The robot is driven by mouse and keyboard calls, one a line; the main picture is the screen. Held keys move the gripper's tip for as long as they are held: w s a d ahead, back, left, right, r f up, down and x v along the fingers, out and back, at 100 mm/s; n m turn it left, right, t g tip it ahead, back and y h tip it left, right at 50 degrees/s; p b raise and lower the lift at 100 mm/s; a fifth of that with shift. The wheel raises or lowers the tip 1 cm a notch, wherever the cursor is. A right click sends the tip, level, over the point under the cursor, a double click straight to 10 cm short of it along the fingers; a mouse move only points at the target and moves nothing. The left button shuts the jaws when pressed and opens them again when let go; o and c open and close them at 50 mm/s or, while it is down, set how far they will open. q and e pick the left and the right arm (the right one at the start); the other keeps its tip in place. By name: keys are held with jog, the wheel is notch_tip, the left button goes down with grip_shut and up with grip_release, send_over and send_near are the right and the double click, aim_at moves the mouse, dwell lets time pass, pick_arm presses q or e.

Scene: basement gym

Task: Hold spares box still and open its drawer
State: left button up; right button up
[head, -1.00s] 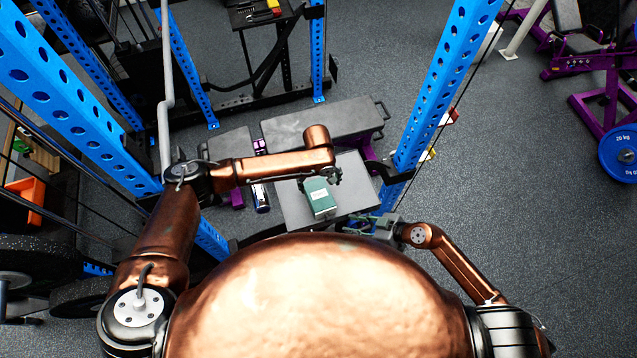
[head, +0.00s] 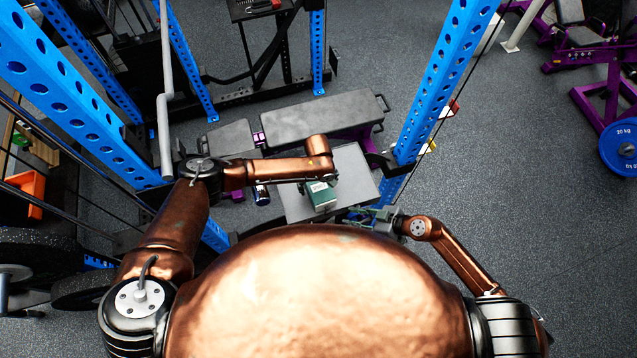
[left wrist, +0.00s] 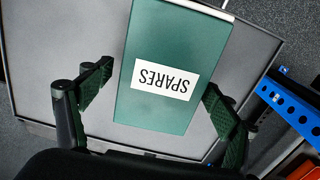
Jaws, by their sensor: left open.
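The spares box (head: 321,197) is a green box on a grey tabletop. In the left wrist view the spares box (left wrist: 172,75) shows a white label reading SPARES, upside down. My left gripper (head: 318,185) is above the box. In the left wrist view my left gripper (left wrist: 155,110) is open, with one finger on each side of the box; I cannot tell whether either finger touches it. My right gripper (head: 362,215) is low at the table's near right edge, right of the box; its fingers are too small to read. No open drawer shows.
The grey table (head: 350,170) is otherwise bare around the box. A grey bench (head: 320,120) stands behind it. Blue rack posts (head: 440,80) rise to the right and left. A dark cylinder with a purple top (head: 261,193) is left of the table.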

pick_arm(q)
jog(key=c, duration=1.4)
jog(key=shift+c, duration=0.2)
